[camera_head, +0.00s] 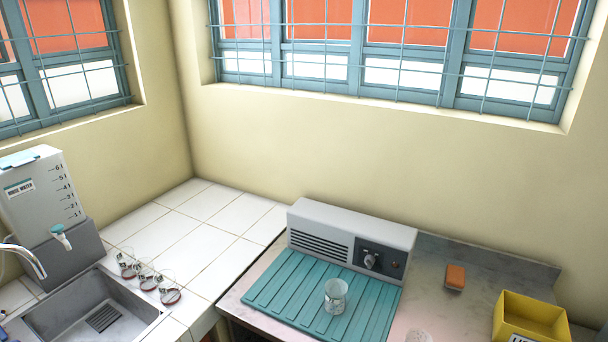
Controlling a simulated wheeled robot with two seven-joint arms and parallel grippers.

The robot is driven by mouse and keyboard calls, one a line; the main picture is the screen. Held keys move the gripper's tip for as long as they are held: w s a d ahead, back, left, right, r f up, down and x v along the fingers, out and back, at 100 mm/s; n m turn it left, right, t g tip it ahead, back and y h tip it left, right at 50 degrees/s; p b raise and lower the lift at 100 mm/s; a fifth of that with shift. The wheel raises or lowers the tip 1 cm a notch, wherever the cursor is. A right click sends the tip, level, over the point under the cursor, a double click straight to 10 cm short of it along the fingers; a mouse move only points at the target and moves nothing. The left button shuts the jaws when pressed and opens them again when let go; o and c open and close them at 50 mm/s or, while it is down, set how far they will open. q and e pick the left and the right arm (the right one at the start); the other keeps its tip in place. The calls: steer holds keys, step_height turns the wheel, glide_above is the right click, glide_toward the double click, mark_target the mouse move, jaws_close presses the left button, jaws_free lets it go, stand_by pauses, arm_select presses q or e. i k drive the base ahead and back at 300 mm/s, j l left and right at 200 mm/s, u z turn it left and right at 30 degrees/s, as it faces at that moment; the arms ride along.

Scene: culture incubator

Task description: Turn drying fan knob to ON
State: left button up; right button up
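The drying fan (350,232) is a long grey box at the back of the counter, with a slatted vent on its left front. Neither of my grippers shows in the head view.
A teal ribbed drying mat (284,290) lies before the fan with a glass beaker (336,296) on it. An orange block (455,277) and a yellow bin (530,318) stand right. Left are a sink (80,311), a water tank (40,190) and several small glass items (148,280).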

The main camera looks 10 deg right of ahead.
mark_target(370, 260)
steer(key=i+j+z, duration=0.15)
steer(key=z, duration=0.2)
steer(key=i+j+z, duration=0.15)
steer(key=z, duration=0.2)
steer(key=i+j+z, duration=0.35)
steer(key=k+l, duration=0.1)
